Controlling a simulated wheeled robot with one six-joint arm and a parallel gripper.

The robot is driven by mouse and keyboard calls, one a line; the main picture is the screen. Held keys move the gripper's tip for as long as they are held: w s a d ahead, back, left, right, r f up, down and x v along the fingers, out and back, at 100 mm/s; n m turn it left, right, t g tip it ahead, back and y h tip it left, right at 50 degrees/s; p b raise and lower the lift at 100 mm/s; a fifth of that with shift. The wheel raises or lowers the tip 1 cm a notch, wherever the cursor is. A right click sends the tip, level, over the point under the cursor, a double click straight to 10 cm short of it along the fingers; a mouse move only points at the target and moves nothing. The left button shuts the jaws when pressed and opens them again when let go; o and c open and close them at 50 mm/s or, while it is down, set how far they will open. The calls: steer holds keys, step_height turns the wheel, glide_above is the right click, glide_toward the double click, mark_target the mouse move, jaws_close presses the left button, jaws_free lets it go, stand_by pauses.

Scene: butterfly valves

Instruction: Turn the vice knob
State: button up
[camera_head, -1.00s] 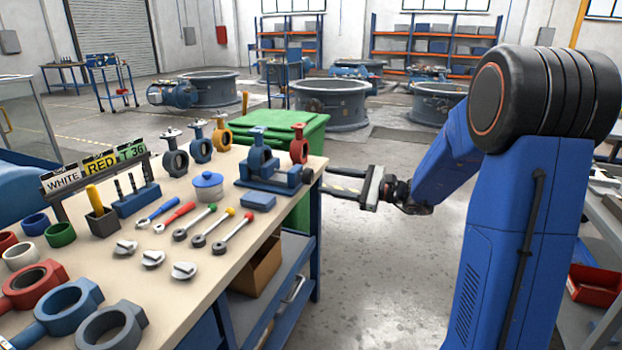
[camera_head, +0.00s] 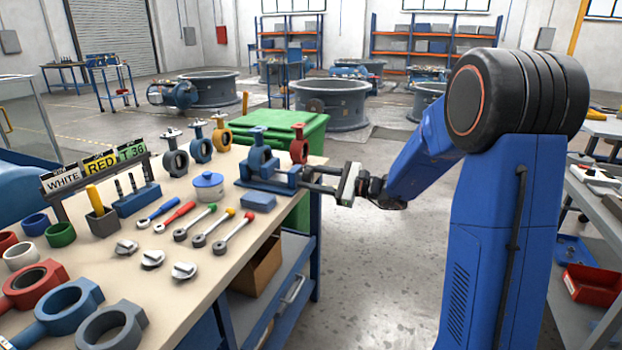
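The blue vice (camera_head: 262,172) sits on the far right corner of the workbench, with a blue valve body upright in its jaws. Its knob is on the right side, facing my gripper, and is mostly hidden by the fingers. My gripper (camera_head: 303,177) reaches in from the right, level with the knob. Its two dark fingers are spread apart, with a visible gap between them, and their tips are at the knob end of the vice. I cannot tell whether they touch the knob.
The workbench (camera_head: 200,275) holds valve bodies, ratchet tools, a blue-lidded pot (camera_head: 208,187) and a blue block (camera_head: 258,201) near the vice. A red valve (camera_head: 299,145) stands behind my gripper. A green bin (camera_head: 310,130) is beyond the bench. Floor right of the bench is clear.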

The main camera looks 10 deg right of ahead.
steer(key=shift+m, duration=0.5)
steer(key=o, duration=0.8)
steer(key=v, duration=1.7)
steer(key=shift+s+d, duration=0.15)
